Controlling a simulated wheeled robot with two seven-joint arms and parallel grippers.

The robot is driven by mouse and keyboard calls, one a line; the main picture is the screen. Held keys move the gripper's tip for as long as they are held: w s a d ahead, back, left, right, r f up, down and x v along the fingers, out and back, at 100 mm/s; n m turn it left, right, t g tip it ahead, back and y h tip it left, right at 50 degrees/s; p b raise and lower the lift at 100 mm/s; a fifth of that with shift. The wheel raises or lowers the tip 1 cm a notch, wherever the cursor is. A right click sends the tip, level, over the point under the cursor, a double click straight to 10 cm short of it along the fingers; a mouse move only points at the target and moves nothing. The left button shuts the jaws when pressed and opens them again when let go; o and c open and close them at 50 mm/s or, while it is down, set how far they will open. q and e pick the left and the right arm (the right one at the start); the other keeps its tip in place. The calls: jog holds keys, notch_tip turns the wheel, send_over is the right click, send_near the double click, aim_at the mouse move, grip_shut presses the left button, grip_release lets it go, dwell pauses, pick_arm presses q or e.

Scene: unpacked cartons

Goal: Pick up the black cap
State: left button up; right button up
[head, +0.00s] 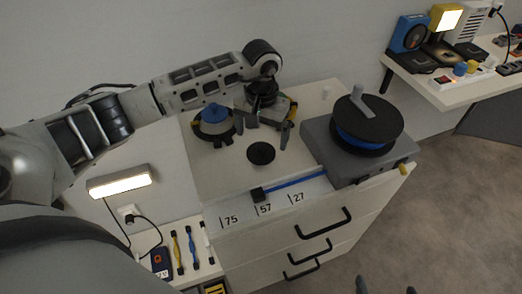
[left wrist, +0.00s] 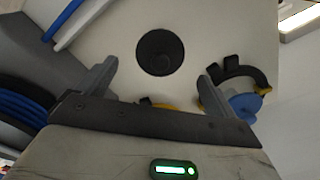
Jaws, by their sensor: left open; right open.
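The black cap (head: 261,153) is a flat round disc lying on the pale top of the drawer cabinet (head: 205,175). It also shows in the left wrist view (left wrist: 160,52), with a smaller round knob or raised part on it. My left gripper (head: 262,130) is open and empty, behind the cap in the head view and apart from it. In the left wrist view its two fingers (left wrist: 158,72) are spread to either side, with the cap between and beyond their tips. My right gripper (head: 386,287) is open at the bottom edge of the head view, away from the cabinet.
A blue-topped round item with black and yellow parts (head: 215,122) stands left of my left gripper. A grey box with a black and blue spool (head: 368,125) stands to the right. A blue strip (head: 295,183) runs along the front edge. Bare top surrounds the cap.

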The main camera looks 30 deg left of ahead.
aim_at(261, 144)
pick_arm(q)
notch_tip(261, 144, down, 4)
jog(key=shift+s+f+p, duration=0.15)
jog(key=shift+f+p, duration=0.1)
jog(key=shift+p, duration=0.05)
jog(key=c, duration=1.1)
jog(key=shift+c, duration=0.2)
jog(key=shift+r, duration=0.15)
jog(key=shift+r, duration=0.25)
notch_tip(261, 144, up, 2)
jog(key=s+d+r+b, duration=0.1)
jog(key=s+d+r, duration=0.6)
jog(key=s+r, duration=0.3)
jog(key=shift+s+d+r+b, duration=0.15)
jog(key=shift+s+d+b, duration=0.2)
jog(key=shift+s, duration=0.6)
jog(key=shift+a, duration=0.1)
